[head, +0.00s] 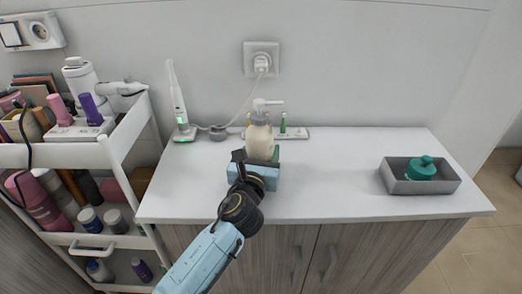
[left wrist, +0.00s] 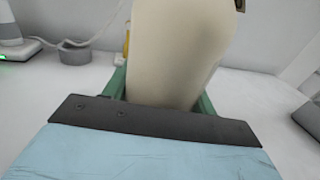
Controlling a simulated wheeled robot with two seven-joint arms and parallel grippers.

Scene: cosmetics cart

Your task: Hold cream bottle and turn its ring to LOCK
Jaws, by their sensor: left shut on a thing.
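The cream bottle (head: 259,138) stands upright near the middle of the white counter, with a white pump head (head: 268,104) pointing right. Its ring, at the neck under the pump, is too small to read. My left gripper (head: 262,160) is shut on the lower part of the bottle from the front. In the left wrist view the bottle body (left wrist: 178,50) fills the middle, between the green fingers (left wrist: 165,100). The pump and most of the neck are outside that view. My right gripper is not in view.
An electric toothbrush (head: 177,100) stands on a charger at the back left, its cable running to a wall socket (head: 262,60). A grey tray (head: 419,182) with a teal jar (head: 422,167) sits at the right. A loaded white cart (head: 120,140) stands left. The counter between bottle and tray is clear.

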